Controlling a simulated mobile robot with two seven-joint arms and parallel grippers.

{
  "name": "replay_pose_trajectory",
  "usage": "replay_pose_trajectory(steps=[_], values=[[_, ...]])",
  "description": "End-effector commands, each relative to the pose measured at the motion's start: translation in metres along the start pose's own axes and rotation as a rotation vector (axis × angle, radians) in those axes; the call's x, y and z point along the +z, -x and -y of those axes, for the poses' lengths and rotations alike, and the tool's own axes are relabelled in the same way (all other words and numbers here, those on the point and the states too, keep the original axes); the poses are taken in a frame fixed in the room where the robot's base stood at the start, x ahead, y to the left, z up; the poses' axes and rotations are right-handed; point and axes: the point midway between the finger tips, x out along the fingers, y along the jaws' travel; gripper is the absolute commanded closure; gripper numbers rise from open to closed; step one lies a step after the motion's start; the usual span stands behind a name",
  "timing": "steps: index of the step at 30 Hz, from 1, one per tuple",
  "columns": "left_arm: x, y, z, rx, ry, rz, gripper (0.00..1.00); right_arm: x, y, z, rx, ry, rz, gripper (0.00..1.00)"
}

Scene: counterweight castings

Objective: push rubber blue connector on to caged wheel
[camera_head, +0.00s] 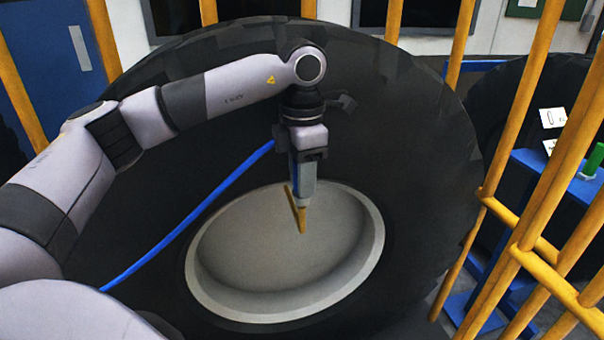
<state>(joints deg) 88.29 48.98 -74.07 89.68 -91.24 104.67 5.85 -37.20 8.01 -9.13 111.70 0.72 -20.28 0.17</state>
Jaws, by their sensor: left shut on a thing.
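The caged wheel is a huge black tyre (420,165) with a pale grey round hub (230,255), filling the middle of the head view. My left gripper (300,212) points down in front of the hub's upper part, its yellow-brown tips close together. It is shut on the blue rubber connector. A blue hose (190,226) runs from the gripper's left side down to the lower left. The connector's end is mostly hidden by the fingers, and I cannot tell whether it touches the wheel. No valve can be made out. My right gripper is not in view.
Yellow cage bars (518,190) stand at the right, with more at the left and top. A blue stand (545,175) with a green cylinder (594,160) and white cards is beyond the right bars. Another dark tyre (505,95) stands behind it.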

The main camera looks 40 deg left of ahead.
Motion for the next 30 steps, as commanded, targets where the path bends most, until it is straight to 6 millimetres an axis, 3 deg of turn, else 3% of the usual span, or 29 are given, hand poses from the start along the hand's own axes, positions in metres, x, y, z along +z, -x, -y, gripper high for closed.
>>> replay_pose_trajectory(steps=[30], values=[[0.000,-0.026,0.000,0.000,0.000,0.001,0.90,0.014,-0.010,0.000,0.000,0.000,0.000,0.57]])
